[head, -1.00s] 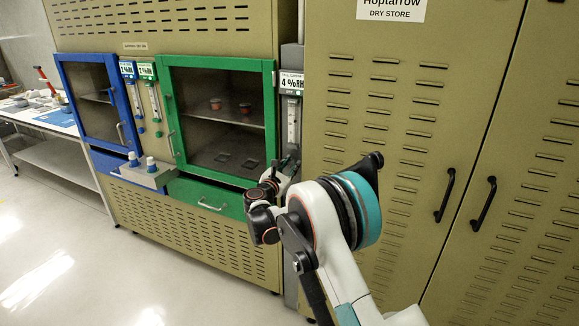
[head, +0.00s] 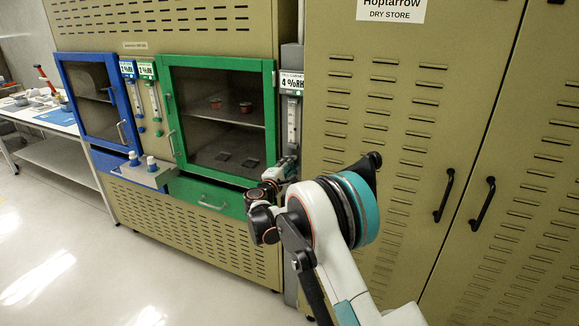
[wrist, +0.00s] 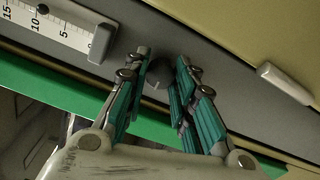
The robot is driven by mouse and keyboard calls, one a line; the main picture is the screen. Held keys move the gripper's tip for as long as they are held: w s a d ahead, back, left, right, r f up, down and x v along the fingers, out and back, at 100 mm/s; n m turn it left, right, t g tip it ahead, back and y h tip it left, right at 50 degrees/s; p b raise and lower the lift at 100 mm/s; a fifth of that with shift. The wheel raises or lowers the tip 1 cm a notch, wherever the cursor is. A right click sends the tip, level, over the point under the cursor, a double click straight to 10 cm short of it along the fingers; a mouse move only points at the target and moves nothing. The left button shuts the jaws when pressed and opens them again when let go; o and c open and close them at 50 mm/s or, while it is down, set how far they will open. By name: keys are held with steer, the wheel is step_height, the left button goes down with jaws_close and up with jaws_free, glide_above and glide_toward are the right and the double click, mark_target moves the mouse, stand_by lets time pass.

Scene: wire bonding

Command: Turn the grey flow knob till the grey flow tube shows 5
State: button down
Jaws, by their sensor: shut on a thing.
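The grey flow tube (head: 292,122) is on the grey post right of the green cabinet. In the wrist view its white scale (wrist: 72,30) shows 15, 10 and 5, and a dark float (wrist: 43,9) sits near the 10 mark. The grey flow knob (wrist: 158,74) is on the grey panel past the 0 end of the tube. My gripper (wrist: 163,68) has its fingers on either side of the knob and is shut on it. In the head view my arm hides the knob.
A green-framed cabinet (head: 272,100) and a blue-framed cabinet (head: 60,82) stand left of the post. Blue and green flow tubes are between them. A pale bar (wrist: 285,83) lies on the panel right of my gripper. Tall khaki doors with black handles (head: 481,205) are at the right.

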steer(key=m, duration=0.6)
steer(key=shift+m, duration=0.3)
stand_by(0.4)
steer(key=c, duration=1.3)
jaws_free()
steer(key=shift+f, duration=0.1)
steer(key=v, duration=1.2)
